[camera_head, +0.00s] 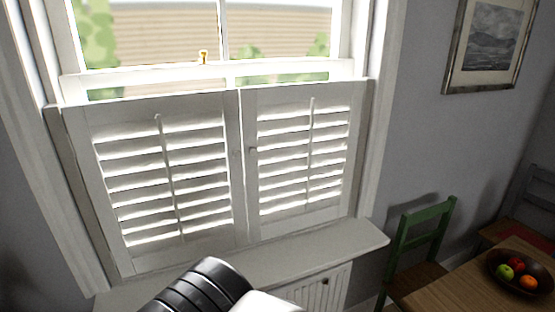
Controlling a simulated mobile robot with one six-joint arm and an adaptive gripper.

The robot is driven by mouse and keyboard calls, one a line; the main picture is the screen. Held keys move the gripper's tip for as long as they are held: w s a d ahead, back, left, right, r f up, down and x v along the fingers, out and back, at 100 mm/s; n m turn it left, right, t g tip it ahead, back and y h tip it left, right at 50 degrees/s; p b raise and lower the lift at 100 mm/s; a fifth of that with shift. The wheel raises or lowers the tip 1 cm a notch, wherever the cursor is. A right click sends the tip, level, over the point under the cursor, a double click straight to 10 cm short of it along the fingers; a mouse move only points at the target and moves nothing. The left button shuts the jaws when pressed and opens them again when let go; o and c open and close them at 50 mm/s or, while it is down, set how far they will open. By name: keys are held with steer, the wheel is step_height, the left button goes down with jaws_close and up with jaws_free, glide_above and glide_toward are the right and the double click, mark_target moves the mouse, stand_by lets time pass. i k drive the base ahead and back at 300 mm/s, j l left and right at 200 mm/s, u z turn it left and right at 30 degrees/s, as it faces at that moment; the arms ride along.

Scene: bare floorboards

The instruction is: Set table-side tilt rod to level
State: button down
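Two white shutter panels cover the lower half of the window. The right panel (350,150) is on the side of the table (437,292). Its tilt rod (310,150) is a thin vertical bar down the middle of the slats. The slats on this panel show bright gaps between them; their exact angle is hard to tell. The left panel (87,140) has its own tilt rod (167,165), and bright gaps show there too. A small knob (253,150) is near where the panels meet. My gripper is not in view; only part of my arm shows at the bottom.
A window sill (340,243) juts out below the shutters, above a white radiator (325,290). A green chair (425,235) and the wooden table with a fruit bowl (500,272) stand at right. A framed picture (490,45) hangs on the wall.

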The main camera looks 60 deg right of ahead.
mark_target(313, 99)
steer(key=l+z, duration=0.1)
steer(key=z, duration=0.3)
steer(key=l+z, duration=0.1)
steer(key=z, duration=0.65)
steer(key=i+l+z, duration=0.1)
steer(key=z, duration=0.3)
steer(key=i+l, duration=0.6)
steer(key=i+j, duration=0.1)
steer(key=j, duration=0.4)
steer(key=j+z, duration=0.1)
steer(key=j, duration=0.35)
steer(key=l+z, duration=0.15)
steer(key=i+j, duration=0.05)
